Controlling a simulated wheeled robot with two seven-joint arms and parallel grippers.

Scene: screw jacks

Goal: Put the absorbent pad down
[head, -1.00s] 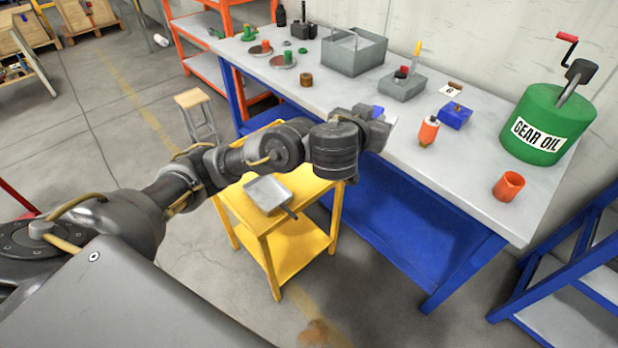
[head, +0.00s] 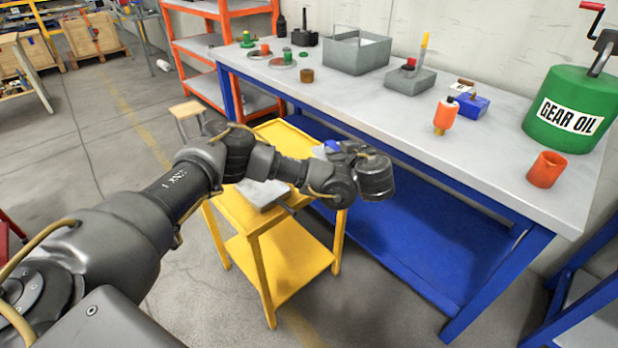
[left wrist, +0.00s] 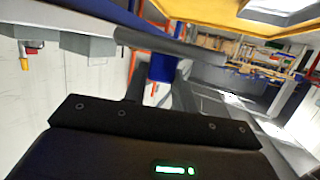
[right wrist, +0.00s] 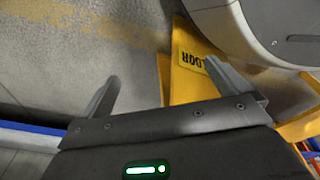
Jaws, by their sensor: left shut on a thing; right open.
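My left gripper (head: 338,152) is above the back right part of the yellow cart, beside the blue workbench. It is shut on a small blue piece (head: 332,145), which shows between the fingers in the left wrist view (left wrist: 163,68). A flat grey slab (left wrist: 170,45) lies against the blue piece, seen nearly edge on; this looks like the absorbent pad. In the head view most of it is hidden behind the gripper. My right gripper (right wrist: 162,72) is open and empty in the right wrist view, and outside the head view.
The yellow cart (head: 290,268) carries a shallow grey tray (head: 262,193), partly hidden by my left arm. The workbench (head: 400,110) holds an orange bottle (head: 445,116), a blue block (head: 472,105), an orange cup (head: 546,170) and a green gear oil drum (head: 570,112).

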